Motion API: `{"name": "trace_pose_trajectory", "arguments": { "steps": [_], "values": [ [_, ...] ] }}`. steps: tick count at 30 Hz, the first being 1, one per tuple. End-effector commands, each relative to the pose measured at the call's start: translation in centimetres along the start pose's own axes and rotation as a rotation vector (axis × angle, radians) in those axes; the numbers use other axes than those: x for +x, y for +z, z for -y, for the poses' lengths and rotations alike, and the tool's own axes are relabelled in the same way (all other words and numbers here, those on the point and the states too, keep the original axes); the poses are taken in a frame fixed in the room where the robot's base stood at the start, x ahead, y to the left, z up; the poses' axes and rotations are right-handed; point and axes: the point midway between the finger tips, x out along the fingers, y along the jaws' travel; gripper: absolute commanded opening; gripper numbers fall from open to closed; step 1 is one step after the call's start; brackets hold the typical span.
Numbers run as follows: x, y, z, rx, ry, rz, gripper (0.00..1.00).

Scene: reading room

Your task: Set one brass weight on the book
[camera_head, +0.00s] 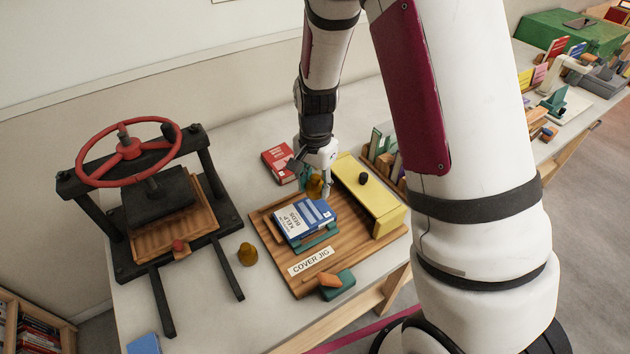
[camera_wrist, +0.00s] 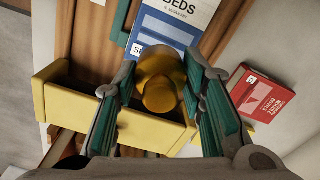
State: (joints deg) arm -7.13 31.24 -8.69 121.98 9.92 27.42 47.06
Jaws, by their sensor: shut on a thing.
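A blue and white book (camera_head: 303,219) lies on a teal support on the wooden cover jig board (camera_head: 282,259). The book also shows in the wrist view (camera_wrist: 172,24). My gripper (camera_head: 317,186) is shut on a brass weight (camera_wrist: 159,80), held between its two teal-padded fingers. In the head view the held weight (camera_head: 315,187) is at the book's far edge; I cannot tell whether it touches the book. A second brass weight (camera_head: 248,254) stands on the table left of the board.
A yellow box (camera_head: 363,199) stands on the board right of the book. A red book (camera_head: 277,163) lies behind the board. A black press with a red wheel (camera_head: 128,149) stands at the left. A teal and orange piece (camera_head: 338,285) lies at the board's front.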

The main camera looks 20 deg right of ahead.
Motion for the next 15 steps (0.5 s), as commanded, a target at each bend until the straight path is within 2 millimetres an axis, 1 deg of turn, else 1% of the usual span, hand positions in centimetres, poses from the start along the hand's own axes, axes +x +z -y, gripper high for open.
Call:
{"name": "trace_pose_trajectory", "arguments": {
  "steps": [15],
  "values": [
    [1.8,0.0,0.0,-0.001,0.000,-0.001,0.00]
  ]
}}
